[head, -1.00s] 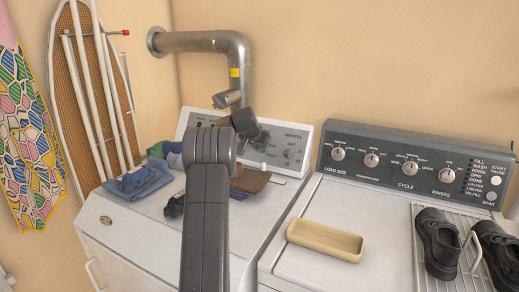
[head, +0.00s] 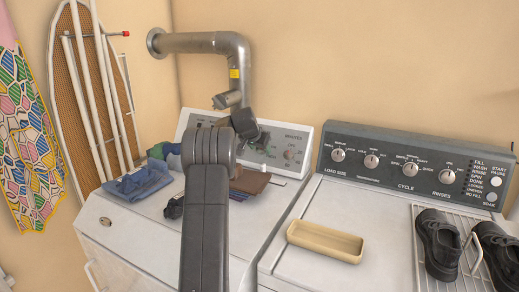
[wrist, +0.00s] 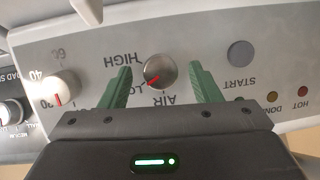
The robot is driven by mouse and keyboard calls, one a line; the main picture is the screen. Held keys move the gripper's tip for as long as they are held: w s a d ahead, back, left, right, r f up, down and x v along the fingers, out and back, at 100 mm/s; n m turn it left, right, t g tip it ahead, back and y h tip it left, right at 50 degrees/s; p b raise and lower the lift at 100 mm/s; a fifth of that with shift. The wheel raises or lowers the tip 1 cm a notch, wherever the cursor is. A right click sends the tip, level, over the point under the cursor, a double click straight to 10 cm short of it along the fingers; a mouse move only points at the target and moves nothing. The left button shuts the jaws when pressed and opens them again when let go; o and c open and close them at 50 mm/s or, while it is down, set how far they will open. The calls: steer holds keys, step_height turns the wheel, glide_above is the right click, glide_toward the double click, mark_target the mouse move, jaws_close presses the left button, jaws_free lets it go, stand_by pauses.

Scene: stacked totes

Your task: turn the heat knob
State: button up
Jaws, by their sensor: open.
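The heat knob (wrist: 160,71) is a round silver knob with a red pointer on the dryer's white control panel. The wrist view shows the panel upside down, with HIGH, LOW and AIR printed around the knob. The pointer slants to the lower left, toward the LOW label. My gripper (wrist: 160,68) is open, its two green fingers on either side of the knob with visible gaps; I cannot tell the depth to the panel. In the head view my arm hides the heat knob, and the dryer panel (head: 304,137) shows partly behind it.
A timer knob (wrist: 63,88) and a grey START button (wrist: 239,53) flank the heat knob. Folded clothes (head: 143,181) lie on the dryer. A metal duct (head: 198,41) bends down behind my arm. The washer to the right carries a tan tray (head: 325,241) and black shoes (head: 438,243).

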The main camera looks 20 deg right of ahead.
steer(key=b+v, duration=0.1)
steer(key=v, duration=1.2)
steer(key=shift+s, duration=0.15)
steer(key=shift+a, duration=0.1)
steer(key=p+x, duration=0.1)
steer(key=x, duration=1.2)
steer(key=shift+w+d+f, duration=0.15)
steer(key=shift+w+d, duration=0.05)
steer(key=shift+w, duration=0.05)
